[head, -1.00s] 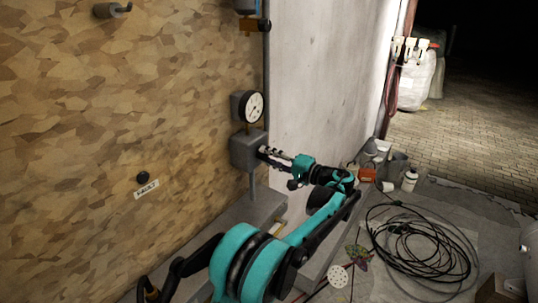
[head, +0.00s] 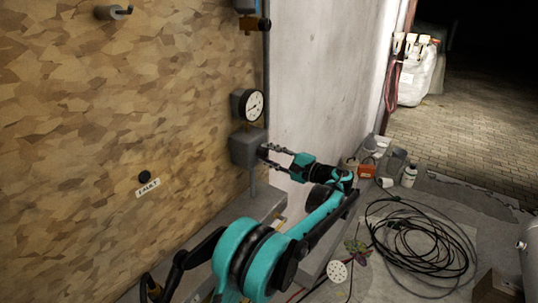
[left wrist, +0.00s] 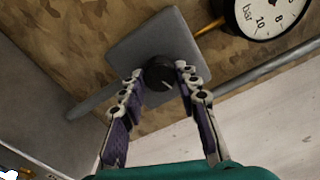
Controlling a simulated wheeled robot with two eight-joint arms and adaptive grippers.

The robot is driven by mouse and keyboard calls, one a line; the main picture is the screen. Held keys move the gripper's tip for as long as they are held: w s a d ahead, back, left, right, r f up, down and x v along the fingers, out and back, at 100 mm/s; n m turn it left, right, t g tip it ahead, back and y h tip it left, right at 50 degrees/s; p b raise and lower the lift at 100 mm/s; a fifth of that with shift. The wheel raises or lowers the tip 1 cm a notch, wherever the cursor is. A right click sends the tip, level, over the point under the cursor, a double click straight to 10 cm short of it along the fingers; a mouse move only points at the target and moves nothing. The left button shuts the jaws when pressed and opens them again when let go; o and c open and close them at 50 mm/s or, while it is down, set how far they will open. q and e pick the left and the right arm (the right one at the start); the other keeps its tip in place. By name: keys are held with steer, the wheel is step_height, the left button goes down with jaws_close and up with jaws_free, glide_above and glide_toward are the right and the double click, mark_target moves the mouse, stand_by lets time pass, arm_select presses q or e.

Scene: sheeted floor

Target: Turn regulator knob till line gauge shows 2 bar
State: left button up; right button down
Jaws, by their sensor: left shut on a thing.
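The regulator is a grey box (head: 243,147) on the pipe by the wall corner; it fills the middle of the left wrist view (left wrist: 145,45). Its knob is dark and round with a light mark (left wrist: 158,74). My left gripper (head: 266,152) reaches it from the right and is shut on the knob, one fingertip on each side. The line gauge (head: 249,105), a white dial marked in bar, sits just above the box. It shows upside down and cut off in the left wrist view (left wrist: 268,14); I cannot read its value. My right gripper is out of view.
A grey ledge (head: 262,209) runs along the wall base below my arm. A coiled black cable (head: 420,235) lies on the floor at right. Buckets and cans (head: 392,163) stand by the corner. A FAULT label (head: 148,188) is on the left wall.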

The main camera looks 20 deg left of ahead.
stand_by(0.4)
arm_select(q)
steer(key=o, duration=1.2)
steer(key=shift+c, duration=0.2)
steer(key=v, duration=1.2)
